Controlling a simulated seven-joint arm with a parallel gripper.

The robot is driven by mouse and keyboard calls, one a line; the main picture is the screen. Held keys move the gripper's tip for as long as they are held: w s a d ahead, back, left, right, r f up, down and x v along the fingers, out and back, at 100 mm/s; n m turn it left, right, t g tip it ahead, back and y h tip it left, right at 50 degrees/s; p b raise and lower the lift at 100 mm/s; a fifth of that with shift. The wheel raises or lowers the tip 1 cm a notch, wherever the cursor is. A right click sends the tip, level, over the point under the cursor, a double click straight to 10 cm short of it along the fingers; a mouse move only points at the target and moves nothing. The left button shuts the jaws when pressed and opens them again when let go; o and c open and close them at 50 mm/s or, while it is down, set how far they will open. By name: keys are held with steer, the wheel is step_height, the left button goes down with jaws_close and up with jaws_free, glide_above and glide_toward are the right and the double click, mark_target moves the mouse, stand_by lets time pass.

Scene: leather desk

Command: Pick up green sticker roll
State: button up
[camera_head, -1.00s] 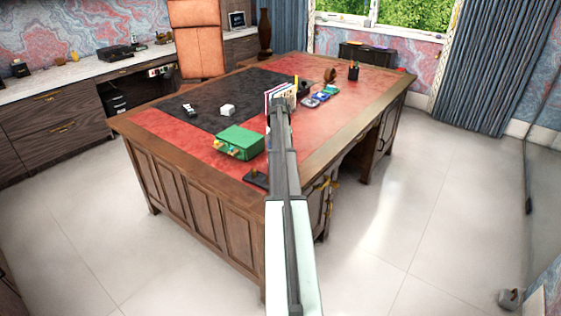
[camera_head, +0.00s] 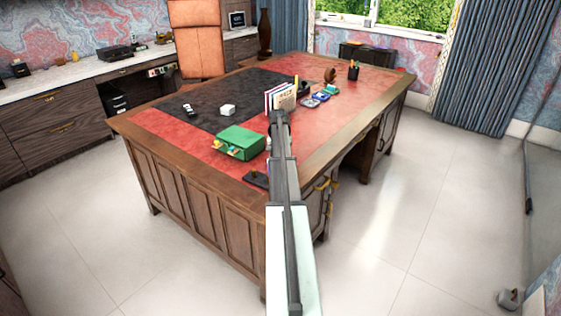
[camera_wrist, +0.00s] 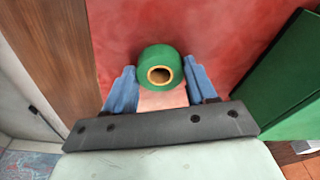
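The green sticker roll (camera_wrist: 171,59) shows in the wrist view, a short green cylinder with a tan core and a dark hole. It is above the red leather of the desk (camera_wrist: 205,30). My gripper (camera_wrist: 160,68) has its two blue fingers apart, one on each side of the roll. A narrow gap shows between each fingertip and the roll, so it does not look clamped. In the head view my arm reaches over the desk's near right part, and I cannot make out the roll or the fingers there.
A green box (camera_head: 240,142) stands left of my arm; its side also shows close on the right in the wrist view (camera_wrist: 285,85). Upright books (camera_head: 282,97) stand just beyond my arm's end. A black stand (camera_head: 256,179) lies near the desk's front edge. The red leather on the right is mostly clear.

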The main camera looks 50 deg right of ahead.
steer(key=c, duration=0.6)
steer(key=shift+r, duration=0.25)
step_height(320, 180, up, 9)
steer(key=shift+n, duration=0.3)
steer(key=a, duration=0.5)
steer(key=w+a, duration=0.1)
steer(key=a, duration=1)
steer(key=shift+w+r, duration=0.2)
steer(key=shift+w+d+f+m, duration=0.1)
steer(key=shift+d+m, duration=0.05)
steer(key=shift+m, duration=0.25)
